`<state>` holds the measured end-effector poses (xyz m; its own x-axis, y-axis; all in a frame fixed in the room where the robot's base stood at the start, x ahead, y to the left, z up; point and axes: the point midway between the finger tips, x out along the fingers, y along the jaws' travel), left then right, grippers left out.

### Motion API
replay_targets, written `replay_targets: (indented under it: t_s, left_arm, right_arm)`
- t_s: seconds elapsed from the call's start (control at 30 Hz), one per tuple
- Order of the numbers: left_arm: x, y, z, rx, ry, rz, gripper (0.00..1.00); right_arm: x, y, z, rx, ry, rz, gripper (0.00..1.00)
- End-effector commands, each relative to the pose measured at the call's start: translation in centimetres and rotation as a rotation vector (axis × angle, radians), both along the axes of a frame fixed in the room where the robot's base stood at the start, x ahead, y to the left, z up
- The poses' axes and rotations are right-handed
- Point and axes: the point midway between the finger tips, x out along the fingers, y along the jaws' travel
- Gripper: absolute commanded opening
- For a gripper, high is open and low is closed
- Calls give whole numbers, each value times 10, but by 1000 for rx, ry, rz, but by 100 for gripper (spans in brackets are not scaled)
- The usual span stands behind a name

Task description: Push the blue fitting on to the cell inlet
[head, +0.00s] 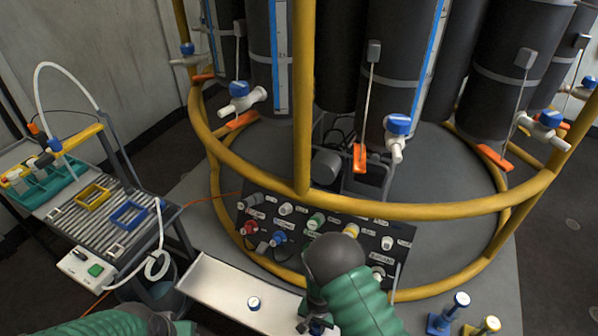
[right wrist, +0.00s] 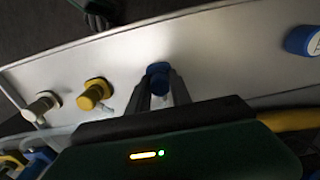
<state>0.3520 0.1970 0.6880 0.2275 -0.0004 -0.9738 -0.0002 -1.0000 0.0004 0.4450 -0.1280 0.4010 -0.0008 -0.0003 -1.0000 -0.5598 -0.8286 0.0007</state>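The blue fitting (right wrist: 158,70) shows in the right wrist view, on or just above the pale metal shelf. My right gripper (right wrist: 161,85) has one fingertip on each side of it, very close. I cannot tell whether the fingers press on it. In the head view my right gripper (head: 316,325) is low over the right end of the shelf (head: 222,283), with blue just below it. My left arm (head: 105,325) enters at the bottom left; its finger state is unclear. I cannot identify the cell inlet for certain; a blue frame (head: 129,214) lies on the ribbed stack on the left bench.
A yellow fitting (right wrist: 95,93) and a white fitting (right wrist: 42,107) stand beside the blue one. A dark panel with several coloured ports (head: 316,221) lies behind my right arm. A yellow rail (head: 430,212) curves around the black cylinders.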

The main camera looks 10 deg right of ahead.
Motion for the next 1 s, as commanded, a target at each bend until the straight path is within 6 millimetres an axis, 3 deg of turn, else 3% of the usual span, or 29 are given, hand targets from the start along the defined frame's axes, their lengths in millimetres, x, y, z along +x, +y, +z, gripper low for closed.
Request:
replay_targets:
  t_s: [0.03,0.17,1.0]
  left_arm:
    - [0,0,0,0,0,0,47]
    - [0,0,0,0,0,0,47]
    - [0,0,0,0,0,0,47]
  right_arm:
    - [0,0,0,0,0,0,18]
    - [0,0,0,0,0,0,1]
    - [0,0,0,0,0,0,0]
